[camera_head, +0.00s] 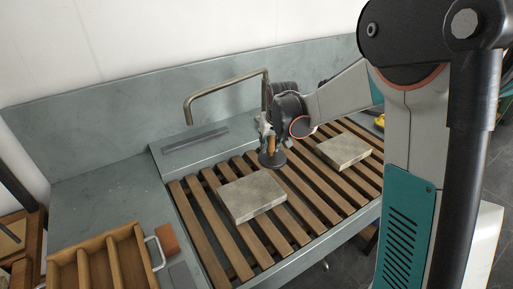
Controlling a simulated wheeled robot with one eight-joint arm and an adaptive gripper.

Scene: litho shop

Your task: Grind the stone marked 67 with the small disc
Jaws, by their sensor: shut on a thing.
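A grey stone slab (251,196) lies flat on the wooden slats near the middle of the picture. A second grey slab (343,151) lies farther right on the slats. No number can be read on either stone. My gripper (269,137) is shut on the wooden handle of a small dark disc (272,160). The disc hangs just beyond the nearer stone's back edge and left of the second stone. Whether it touches the slats or stone cannot be told.
The slatted rack (199,231) spans a grey metal sink. A bent metal pipe (224,88) stands at the back. A wooden compartment tray (98,262) and a reddish-brown block (168,241) sit at front left. A small yellow thing (380,121) is partly hidden at right.

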